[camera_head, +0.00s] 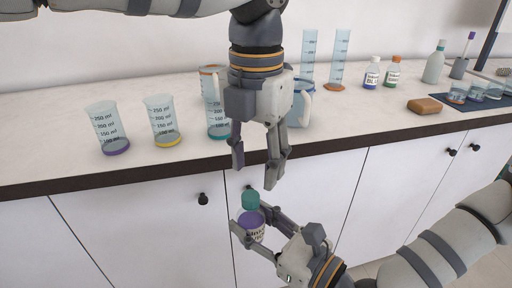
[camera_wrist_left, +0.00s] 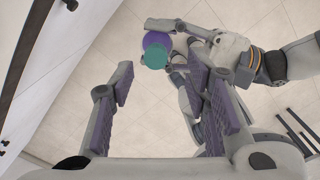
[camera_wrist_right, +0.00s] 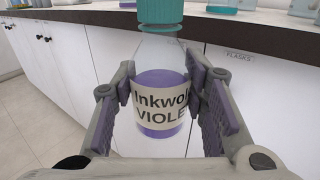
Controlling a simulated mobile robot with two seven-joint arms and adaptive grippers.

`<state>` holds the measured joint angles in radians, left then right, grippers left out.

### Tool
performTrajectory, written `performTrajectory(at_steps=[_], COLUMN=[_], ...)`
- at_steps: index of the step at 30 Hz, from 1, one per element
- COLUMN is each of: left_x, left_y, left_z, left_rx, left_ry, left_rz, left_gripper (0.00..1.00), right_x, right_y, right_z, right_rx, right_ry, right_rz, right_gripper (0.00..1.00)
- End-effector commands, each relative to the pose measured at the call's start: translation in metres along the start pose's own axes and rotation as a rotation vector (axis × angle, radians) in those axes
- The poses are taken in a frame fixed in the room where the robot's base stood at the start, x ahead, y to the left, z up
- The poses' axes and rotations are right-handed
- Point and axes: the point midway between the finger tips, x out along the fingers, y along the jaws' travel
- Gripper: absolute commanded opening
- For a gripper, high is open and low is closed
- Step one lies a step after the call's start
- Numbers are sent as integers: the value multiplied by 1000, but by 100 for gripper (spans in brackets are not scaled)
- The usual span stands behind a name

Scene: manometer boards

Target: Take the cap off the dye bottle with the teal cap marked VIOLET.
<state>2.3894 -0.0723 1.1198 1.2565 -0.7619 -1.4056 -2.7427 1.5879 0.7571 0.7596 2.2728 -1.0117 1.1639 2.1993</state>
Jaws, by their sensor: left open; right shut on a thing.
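The dye bottle (camera_head: 251,224) with violet liquid is held upright in my right gripper (camera_head: 250,228), in front of the cabinets. In the right wrist view the bottle's label (camera_wrist_right: 160,105) reads "Inkwo..." and "VIOLE...", and the fingers press on both sides. Its teal cap (camera_head: 250,200) is on the bottle; it also shows in the left wrist view (camera_wrist_left: 155,57). My left gripper (camera_head: 257,177) is open and empty, pointing down just above the cap without touching it. In the left wrist view the cap lies beyond and between the open fingers.
The counter (camera_head: 60,152) behind carries beakers with purple (camera_head: 114,130) and yellow (camera_head: 162,122) bases, a teal-based beaker, tall cylinders, small bottles (camera_head: 371,74), a brown block (camera_head: 424,106) and a blue mat. Its front edge is close behind my left gripper. Cabinet doors with black knobs (camera_head: 203,199) are below.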

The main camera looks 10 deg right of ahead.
Motion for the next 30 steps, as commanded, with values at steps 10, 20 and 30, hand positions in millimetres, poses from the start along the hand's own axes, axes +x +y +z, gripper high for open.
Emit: performTrajectory(at_steps=[10, 20, 30], left_x=[54, 57, 57], left_y=[0, 0, -4], left_z=[-1, -1, -1], left_rx=[-3, -5, -16], left_ry=[3, 2, 3], left_rz=[-3, -3, -10], left_gripper=[43, 29, 0], right_x=[0, 0, 1], right_y=[0, 0, 0], right_z=[0, 0, 0], right_rx=[0, 0, -1], right_ry=[-1, -1, -1], right_rz=[0, 0, 1], right_gripper=[0, 0, 0])
